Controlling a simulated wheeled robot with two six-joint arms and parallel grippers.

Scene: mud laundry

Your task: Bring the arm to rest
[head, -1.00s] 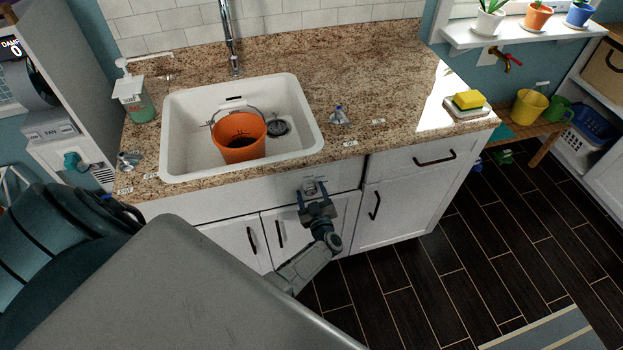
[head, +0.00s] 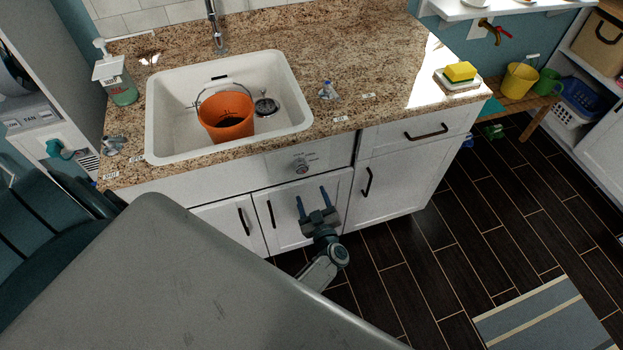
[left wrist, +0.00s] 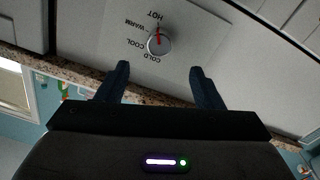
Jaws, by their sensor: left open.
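My left gripper (head: 311,195) is open and empty in front of the white cabinet doors, below the dial in the head view. The dial knob (head: 301,166) sits on a pale panel on the cabinet front under the sink. In the left wrist view the knob (left wrist: 159,41) lies beyond the gap between my open fingers (left wrist: 160,68), apart from them. Its red mark points toward the word HOT. The words WARM, COOL and COLD also show on the panel. My right gripper is not in view.
An orange bucket (head: 226,117) stands in the white sink (head: 177,148). A soap bottle (head: 119,85) and a yellow sponge (head: 460,71) are on the granite counter (head: 380,65). The dark floor (head: 440,250) is open to the right, with a striped rug (head: 545,318).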

